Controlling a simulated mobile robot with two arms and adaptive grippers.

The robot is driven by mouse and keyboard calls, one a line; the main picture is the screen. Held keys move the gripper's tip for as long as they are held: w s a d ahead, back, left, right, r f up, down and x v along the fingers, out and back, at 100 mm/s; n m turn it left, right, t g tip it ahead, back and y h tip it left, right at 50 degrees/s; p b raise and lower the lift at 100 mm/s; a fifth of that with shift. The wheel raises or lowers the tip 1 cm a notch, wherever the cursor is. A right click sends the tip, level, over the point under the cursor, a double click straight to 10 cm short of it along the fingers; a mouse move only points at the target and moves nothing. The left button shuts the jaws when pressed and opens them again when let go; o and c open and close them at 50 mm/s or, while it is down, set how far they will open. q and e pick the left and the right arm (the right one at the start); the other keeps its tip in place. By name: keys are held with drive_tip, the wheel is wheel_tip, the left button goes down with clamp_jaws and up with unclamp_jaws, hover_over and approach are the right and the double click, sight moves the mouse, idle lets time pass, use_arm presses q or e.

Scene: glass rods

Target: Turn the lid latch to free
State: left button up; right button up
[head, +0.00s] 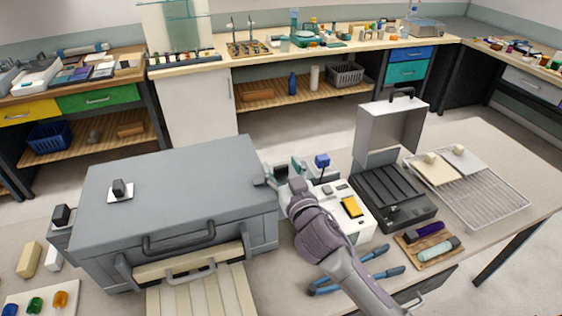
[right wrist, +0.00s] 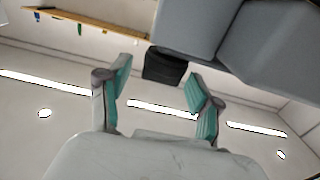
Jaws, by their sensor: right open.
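A large grey box-shaped kiln (head: 180,195) with a shut lid and a dark front handle (head: 180,237) stands at the left of the table. A small dark knob on a white plate (head: 120,188) sits on its lid. My right gripper (head: 283,174) is beside the kiln's right side, close to a small grey block there. In the right wrist view its two teal-padded fingers (right wrist: 158,92) are spread and empty. A black block (right wrist: 165,67) shows ahead between them, beside grey bodywork (right wrist: 240,40). I cannot tell for sure which part is the latch. My left gripper is out of view.
A white device with a yellow screen (head: 350,207) stands right beside my right arm. Blue-handled pliers (head: 360,270) lie under the forearm. An open black-based case (head: 390,190), a wire rack (head: 490,195) and a wooden tray (head: 428,248) with two cylinders are further right.

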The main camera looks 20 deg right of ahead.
drive_tip(key=shift+w, duration=0.4)
clamp_jaws()
